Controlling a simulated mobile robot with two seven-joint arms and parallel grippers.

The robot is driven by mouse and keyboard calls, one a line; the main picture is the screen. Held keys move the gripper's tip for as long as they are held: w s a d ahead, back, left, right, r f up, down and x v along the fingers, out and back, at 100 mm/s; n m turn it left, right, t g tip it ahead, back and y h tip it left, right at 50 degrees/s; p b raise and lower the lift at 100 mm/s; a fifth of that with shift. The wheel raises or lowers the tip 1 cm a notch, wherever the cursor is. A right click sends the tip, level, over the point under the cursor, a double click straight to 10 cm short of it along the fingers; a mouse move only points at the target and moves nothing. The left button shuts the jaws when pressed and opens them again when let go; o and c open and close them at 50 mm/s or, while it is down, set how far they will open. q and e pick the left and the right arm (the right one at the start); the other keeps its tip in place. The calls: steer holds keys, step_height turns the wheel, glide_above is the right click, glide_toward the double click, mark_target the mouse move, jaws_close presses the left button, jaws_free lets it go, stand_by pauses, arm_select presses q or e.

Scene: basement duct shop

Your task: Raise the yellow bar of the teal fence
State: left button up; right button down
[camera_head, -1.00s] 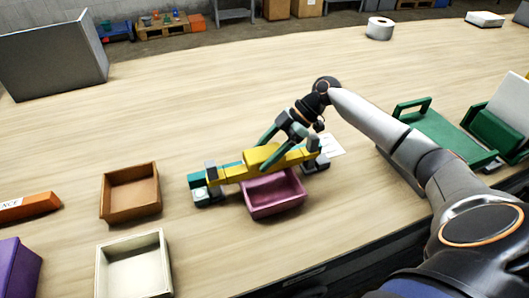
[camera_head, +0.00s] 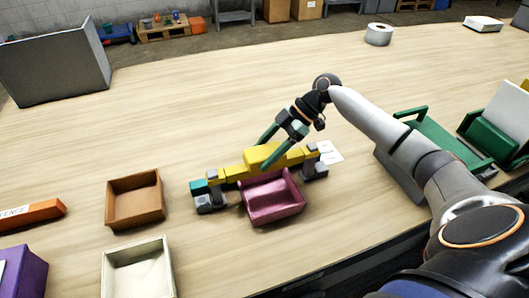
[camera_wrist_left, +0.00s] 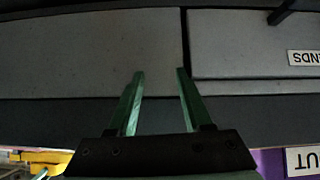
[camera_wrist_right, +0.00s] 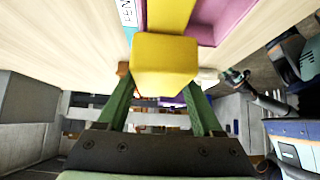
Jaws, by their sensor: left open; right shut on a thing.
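The yellow bar (camera_head: 235,173) spans the teal fence (camera_head: 199,187) across the middle of the table, over dark grey end blocks (camera_head: 211,203). My right gripper (camera_head: 281,145) is shut on the raised yellow block (camera_head: 262,154) in the bar's middle. The right wrist view shows this block (camera_wrist_right: 165,62) between the green fingertips (camera_wrist_right: 163,88). Much of the teal part is hidden behind the bar. My left gripper (camera_wrist_left: 158,75) is open and empty before a grey surface, and is out of the head view.
A pink bin (camera_head: 272,200) stands close in front of the bar. Brown (camera_head: 135,200) and cream (camera_head: 138,268) bins stand to the left, with an orange block (camera_head: 32,214) and purple box (camera_head: 22,275). A green tray (camera_head: 440,135) is at right.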

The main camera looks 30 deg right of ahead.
steer(key=shift+w+r, duration=0.1)
steer(key=shift+r, duration=0.25)
steer(key=shift+c, duration=2.2)
jaws_free()
steer(key=o, duration=0.4)
steer(key=shift+f, duration=0.15)
steer(key=b+v, duration=0.1)
steer(key=v, duration=1.1)
steer(key=shift+s+d+r, duration=0.2)
steer(key=shift+r, duration=0.05)
steer(key=shift+f, duration=0.1)
